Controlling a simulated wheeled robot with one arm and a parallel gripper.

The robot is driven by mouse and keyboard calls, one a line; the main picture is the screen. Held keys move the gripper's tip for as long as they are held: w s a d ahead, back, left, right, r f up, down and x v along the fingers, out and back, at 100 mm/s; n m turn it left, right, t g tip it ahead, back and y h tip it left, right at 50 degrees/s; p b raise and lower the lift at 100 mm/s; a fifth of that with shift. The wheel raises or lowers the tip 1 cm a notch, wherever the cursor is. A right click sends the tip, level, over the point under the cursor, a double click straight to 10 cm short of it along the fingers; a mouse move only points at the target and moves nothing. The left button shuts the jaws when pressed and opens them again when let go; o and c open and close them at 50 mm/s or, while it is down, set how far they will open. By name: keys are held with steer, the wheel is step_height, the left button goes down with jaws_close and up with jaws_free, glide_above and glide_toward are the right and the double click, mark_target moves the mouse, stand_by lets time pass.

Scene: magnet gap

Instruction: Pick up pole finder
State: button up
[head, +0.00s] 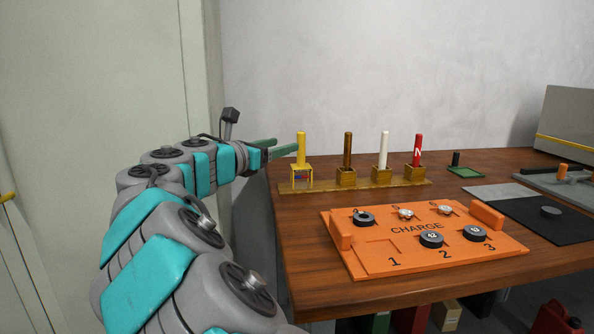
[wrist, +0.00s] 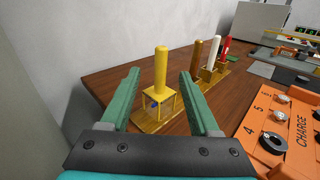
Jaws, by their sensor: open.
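The pole finder looks to be the yellow tool (head: 301,150) with an upright round handle and an open cage below, holding a small red and blue piece. It stands at the left end of a wooden rack (head: 400,187) on the table. In the wrist view the yellow tool (wrist: 161,75) shows upright between the green fingers, beyond the palm. My gripper (head: 286,144) is open and empty, at the table's left edge, just left of the yellow handle at about its height. In the wrist view my gripper (wrist: 160,73) has a finger on each side of the handle.
Brown (head: 347,150), white (head: 383,150) and red (head: 418,149) handled tools stand in the same rack to the right. An orange CHARGE board (head: 375,262) with several round pieces lies in front. A dark mat (head: 540,228) is further right. The wall is behind.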

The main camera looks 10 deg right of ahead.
mark_target(298, 139)
steer(key=shift+n, duration=0.3)
steer(key=x, duration=0.9)
steer(key=shift+s+r, duration=0.1)
steer(key=shift+c, duration=0.2)
steer(key=shift+r, duration=0.1)
jaws_close()
stand_by(0.8)
